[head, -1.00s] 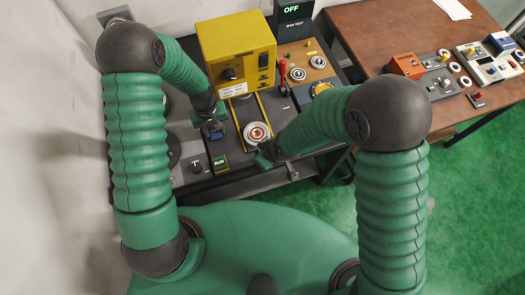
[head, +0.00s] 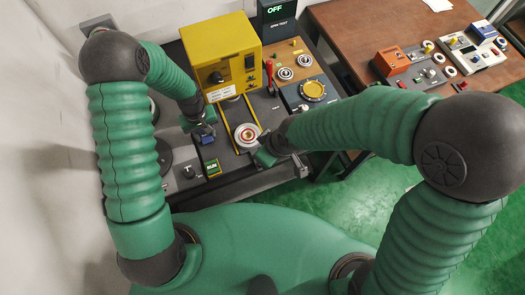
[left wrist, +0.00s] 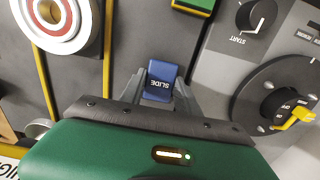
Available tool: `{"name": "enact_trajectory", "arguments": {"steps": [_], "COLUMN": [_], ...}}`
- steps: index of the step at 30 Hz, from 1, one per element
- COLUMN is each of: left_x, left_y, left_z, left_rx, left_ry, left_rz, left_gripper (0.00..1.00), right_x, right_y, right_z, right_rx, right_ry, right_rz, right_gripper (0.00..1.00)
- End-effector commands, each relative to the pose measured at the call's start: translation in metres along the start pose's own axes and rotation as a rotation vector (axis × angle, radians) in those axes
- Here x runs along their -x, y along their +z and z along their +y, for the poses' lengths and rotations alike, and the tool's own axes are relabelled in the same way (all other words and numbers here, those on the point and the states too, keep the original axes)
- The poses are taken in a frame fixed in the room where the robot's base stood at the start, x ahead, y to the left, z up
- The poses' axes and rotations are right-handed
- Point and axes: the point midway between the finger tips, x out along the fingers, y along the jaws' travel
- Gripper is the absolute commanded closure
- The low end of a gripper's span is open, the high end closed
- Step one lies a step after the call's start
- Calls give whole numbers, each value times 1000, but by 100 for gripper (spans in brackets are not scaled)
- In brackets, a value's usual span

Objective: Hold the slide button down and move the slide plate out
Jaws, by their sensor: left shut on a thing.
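The blue slide button (left wrist: 161,80), labelled SLIDE, sits between the fingers of my left gripper (left wrist: 161,88) in the left wrist view. In the head view my left gripper (head: 205,130) is shut on it from above, beside the rails. The slide plate (head: 237,112) appears to be the dark strip between two yellow rails, with a white-and-red ring (head: 247,135) at its near end. The ring also shows in the left wrist view (left wrist: 72,36). My right gripper (head: 265,157) is low at the near right of the ring. Its fingers are too hidden to read, and contact is unclear.
A yellow box (head: 218,52) stands over the far end of the rails. A green RUN button (head: 213,168) and a START knob (left wrist: 256,15) are near my left gripper. A red lever (head: 269,75) stands right of the rails. A brown table (head: 350,30) is at right.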

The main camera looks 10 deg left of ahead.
Motion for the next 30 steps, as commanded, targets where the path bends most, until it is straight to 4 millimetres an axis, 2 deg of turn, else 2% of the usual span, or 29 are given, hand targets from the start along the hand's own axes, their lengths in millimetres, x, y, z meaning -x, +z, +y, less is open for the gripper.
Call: {"name": "enact_trajectory", "arguments": {"steps": [1,2,7,16,20,23,30], "left_x": [2,2,1,1,12,33,105], "left_y": [-5,-5,-3,-1,-1,-2,-3], "left_z": [1,1,1,0,0,0,0], "left_rx": [1,1,1,0,0,0,0], "left_ry": [4,4,3,1,1,3,4], "left_rz": [13,12,8,3,4,7,9], "left_gripper": [100,61,38,36,36,36,36], "right_x": [0,0,0,0,0,-1,-2], "right_y": [0,0,0,0,0,0,0], "right_z": [0,0,0,0,0,0,0], "right_rx": [0,0,0,0,0,0,0], "right_ry": [0,0,0,1,1,1,1], "right_rz": [0,0,1,1,1,1,1], "right_gripper": [100,100,100,100,100,100,100]}}
